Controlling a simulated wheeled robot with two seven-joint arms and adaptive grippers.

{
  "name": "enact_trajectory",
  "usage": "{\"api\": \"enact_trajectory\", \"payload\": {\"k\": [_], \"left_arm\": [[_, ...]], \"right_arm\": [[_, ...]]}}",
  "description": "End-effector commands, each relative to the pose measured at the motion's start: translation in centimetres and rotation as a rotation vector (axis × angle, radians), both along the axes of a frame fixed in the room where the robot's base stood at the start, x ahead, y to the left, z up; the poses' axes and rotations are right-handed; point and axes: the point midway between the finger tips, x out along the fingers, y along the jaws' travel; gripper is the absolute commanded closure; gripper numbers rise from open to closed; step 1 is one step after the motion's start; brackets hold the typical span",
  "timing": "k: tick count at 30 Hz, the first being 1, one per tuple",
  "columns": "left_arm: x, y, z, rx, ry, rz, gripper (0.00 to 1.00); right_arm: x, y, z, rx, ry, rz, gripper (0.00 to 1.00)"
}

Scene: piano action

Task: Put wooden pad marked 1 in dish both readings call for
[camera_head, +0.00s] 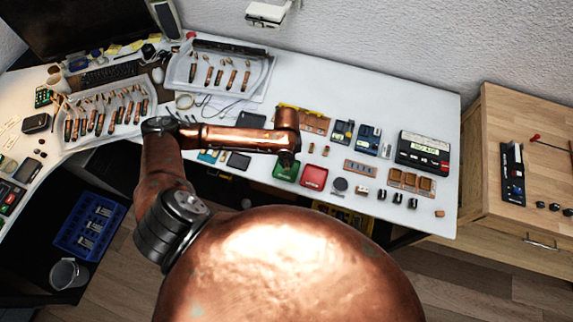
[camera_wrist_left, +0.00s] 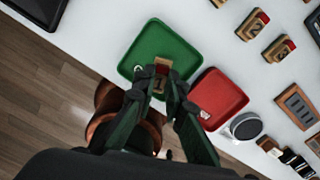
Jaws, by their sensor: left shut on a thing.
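My left gripper (camera_head: 288,160) is over the green dish (camera_head: 285,174). In the left wrist view the gripper (camera_wrist_left: 161,78) is shut on a small wooden pad marked 1 (camera_wrist_left: 158,83), held over the green dish (camera_wrist_left: 150,45). I cannot tell whether the pad touches the dish. The red dish (camera_head: 314,178) stands to the right of the green one, and it also shows in the left wrist view (camera_wrist_left: 225,92) with a small pale label. Two more wooden pads with red tops, marked 2 (camera_wrist_left: 253,26) and 3 (camera_wrist_left: 278,50), lie on the white table. My right gripper is out of view.
A meter with a lit display (camera_head: 424,149) stands on the table (camera_head: 440,110), with smaller blue devices (camera_head: 367,138) to its left. A dark round disc (camera_head: 340,184) and small dark blocks (camera_head: 397,198) lie right of the red dish. Trays of piano parts stand at left.

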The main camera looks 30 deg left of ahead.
Motion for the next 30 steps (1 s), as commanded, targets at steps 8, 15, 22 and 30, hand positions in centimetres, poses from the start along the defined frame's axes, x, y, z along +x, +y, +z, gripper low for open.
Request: {"api": "enact_trajectory", "payload": {"k": [8, 15, 22, 30], "left_arm": [[0.1, 0.3, -3.5, 0.002, 0.001, 0.001, 1.0], [0.1, 0.3, -3.5, 0.002, 0.0, 0.001, 1.0], [0.1, 0.3, -3.7, 0.002, 0.0, 0.001, 0.8], [0.1, 0.3, -3.7, 0.002, 0.0, 0.001, 0.72]], "right_arm": [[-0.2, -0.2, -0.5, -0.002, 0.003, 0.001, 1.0], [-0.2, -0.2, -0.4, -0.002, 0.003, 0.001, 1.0], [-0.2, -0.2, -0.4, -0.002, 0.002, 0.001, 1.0], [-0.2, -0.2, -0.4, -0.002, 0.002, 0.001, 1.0]]}}
